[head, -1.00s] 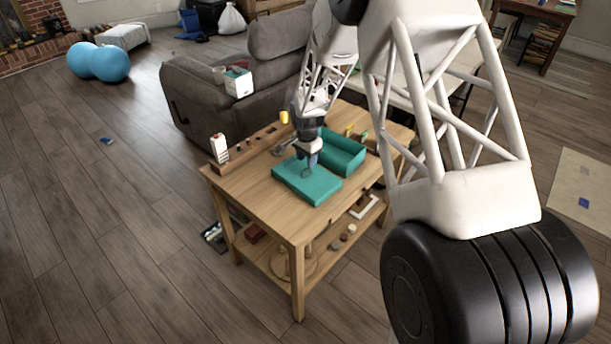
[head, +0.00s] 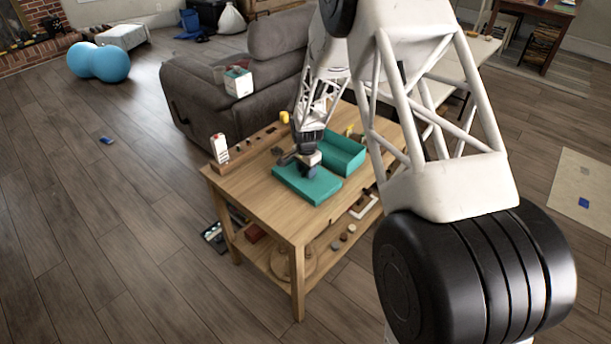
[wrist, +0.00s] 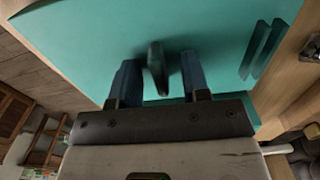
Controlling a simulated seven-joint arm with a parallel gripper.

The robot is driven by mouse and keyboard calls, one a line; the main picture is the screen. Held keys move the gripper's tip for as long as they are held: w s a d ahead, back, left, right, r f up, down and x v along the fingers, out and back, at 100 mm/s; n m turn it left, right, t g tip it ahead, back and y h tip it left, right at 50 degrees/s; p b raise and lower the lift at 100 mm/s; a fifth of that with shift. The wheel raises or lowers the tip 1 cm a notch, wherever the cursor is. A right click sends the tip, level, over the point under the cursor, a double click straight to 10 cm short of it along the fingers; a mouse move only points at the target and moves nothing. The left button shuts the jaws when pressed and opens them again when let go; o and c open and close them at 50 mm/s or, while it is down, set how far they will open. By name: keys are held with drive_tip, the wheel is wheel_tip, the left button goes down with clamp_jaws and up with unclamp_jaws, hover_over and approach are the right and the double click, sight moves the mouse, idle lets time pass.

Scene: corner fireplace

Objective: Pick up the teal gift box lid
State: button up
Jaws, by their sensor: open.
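The teal gift box lid (head: 318,190) lies flat on the wooden table, in front of the open teal box (head: 346,150). In the wrist view the lid (wrist: 90,35) fills most of the upper picture. My gripper (head: 309,172) is low over the lid's back left part. In the wrist view my gripper (wrist: 159,62) is open, with its two blue fingers apart. A dark upright piece (wrist: 157,70) stands between them, apart from both; I cannot tell whether it is part of the lid. Whether the fingertips touch the lid is unclear.
The wooden table (head: 232,190) has bare room at its front left. A grey sofa (head: 200,95) stands behind. Two teal bars (wrist: 262,47) show at the right in the wrist view.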

drive_tip(key=shift+c, duration=0.4)
clamp_jaws()
drive_tip(key=shift+r, duration=0.1)
drive_tip(key=shift+r, duration=0.75)
wheel_tip(320, 180, up, 2)
drive_tip(key=shift+r, duration=0.1)
drive_tip(key=s+d+r, duration=0.1)
drive_tip(key=s+d, duration=0.1)
drive_tip(key=s, duration=1.4)
drive_tip(key=shift+d, duration=0.25)
drive_tip(key=shift+r, duration=0.1)
drive_tip(key=shift+w, duration=0.2)
